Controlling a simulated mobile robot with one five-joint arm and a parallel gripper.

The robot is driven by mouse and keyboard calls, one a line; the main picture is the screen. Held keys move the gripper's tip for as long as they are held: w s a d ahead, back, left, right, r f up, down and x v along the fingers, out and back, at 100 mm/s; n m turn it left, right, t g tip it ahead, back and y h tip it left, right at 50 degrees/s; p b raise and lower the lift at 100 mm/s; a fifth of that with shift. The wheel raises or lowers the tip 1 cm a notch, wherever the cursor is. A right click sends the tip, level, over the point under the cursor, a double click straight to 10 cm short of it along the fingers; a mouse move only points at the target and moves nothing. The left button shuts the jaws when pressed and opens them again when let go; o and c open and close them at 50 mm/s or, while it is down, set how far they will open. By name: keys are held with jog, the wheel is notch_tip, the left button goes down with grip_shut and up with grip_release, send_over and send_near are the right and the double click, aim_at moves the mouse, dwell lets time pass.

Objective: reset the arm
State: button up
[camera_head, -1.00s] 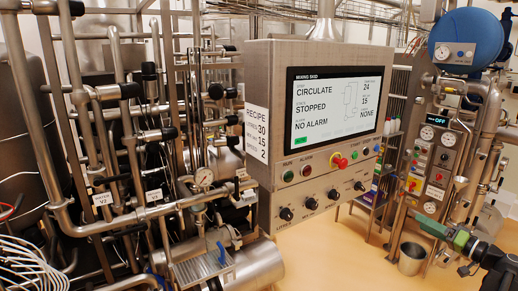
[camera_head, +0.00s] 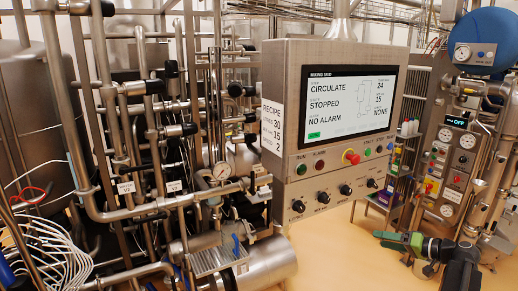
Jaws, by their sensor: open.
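My gripper (camera_head: 385,240), with green fingers and a dark wrist, shows at the lower right of the head view. It points left, its fingers are open, and I see nothing held between them. My dark arm (camera_head: 460,268) runs down to the bottom edge. The gripper is below and to the right of the control panel (camera_head: 285,180), apart from it in the picture. The panel's screen (camera_head: 350,98) reads CIRCULATE, STOPPED and NO ALARM.
A metal bucket (camera_head: 425,269) is partly hidden behind my gripper. A second panel (camera_head: 450,170) with buttons and gauges stands at the right. Pipes, valves and a gauge (camera_head: 222,171) fill the left. Open orange floor (camera_head: 345,250) lies below the control panel.

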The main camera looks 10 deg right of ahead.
jog(key=w+a+f+n+g, duration=0.1)
jog(key=a+f+g, duration=0.25)
jog(key=a, duration=0.55)
jog(key=w+a+f+n+g+b, duration=0.15)
jog(key=a+f, duration=0.25)
jog(key=a, duration=0.4)
jog(key=w+a+f+g+p, duration=0.1)
jog(key=w+a+f+g, duration=0.2)
jog(key=a, duration=0.6)
jog(key=s+a+f+n+g+h, duration=0.1)
jog(key=s+a+f+g+h, duration=0.1)
jog(key=a, duration=0.7)
jog(key=s+a+f+n+g+h+b, duration=0.1)
jog(key=s+a+f+g+h, duration=0.1)
jog(key=s+a+f+h, duration=0.3)
jog(key=a+f, duration=0.1)
jog(key=a, duration=0.3)
jog(key=shift+s+g, duration=0.25)
jog(key=shift+g, duration=0.05)
